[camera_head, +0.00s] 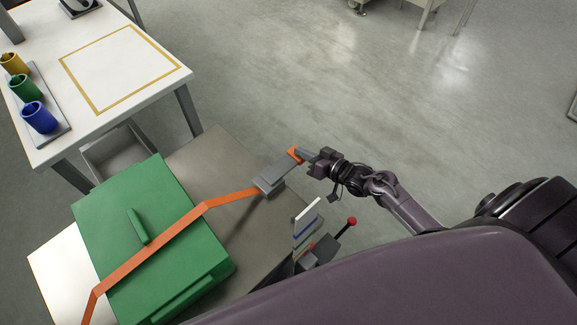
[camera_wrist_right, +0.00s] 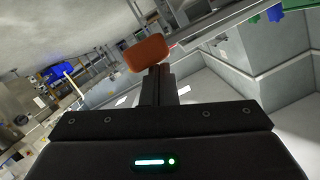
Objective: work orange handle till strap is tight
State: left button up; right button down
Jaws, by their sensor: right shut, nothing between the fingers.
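The orange handle (camera_head: 295,154) is at the far end of the grey ratchet (camera_head: 272,179), beyond the right edge of the green case (camera_head: 150,235). The orange strap (camera_head: 160,240) runs from the ratchet across the case and down its left side. My right gripper (camera_head: 308,154) is at the handle's right side, shut with nothing between the fingers. In the right wrist view, the orange handle (camera_wrist_right: 147,53) is just ahead of the closed fingertips (camera_wrist_right: 160,72). I cannot tell whether they touch it. My left gripper is out of view.
The case rests on a grey surface (camera_head: 205,155). A red-knobbed lever (camera_head: 350,222) and upright plates (camera_head: 306,220) stand below my right arm. A white table (camera_head: 110,115) with yellow, green and blue cups (camera_head: 38,118) is at upper left.

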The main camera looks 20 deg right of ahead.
aim_at(303, 162)
jog(key=shift+f, duration=0.15)
notch_tip(303, 162, down, 5)
jog(key=b, duration=0.4)
jog(key=shift+s, duration=0.1)
dwell(0.5)
notch_tip(303, 162, up, 5)
jog(key=p, duration=0.5)
jog(key=shift+r, duration=0.2)
jog(key=shift+f, duration=0.1)
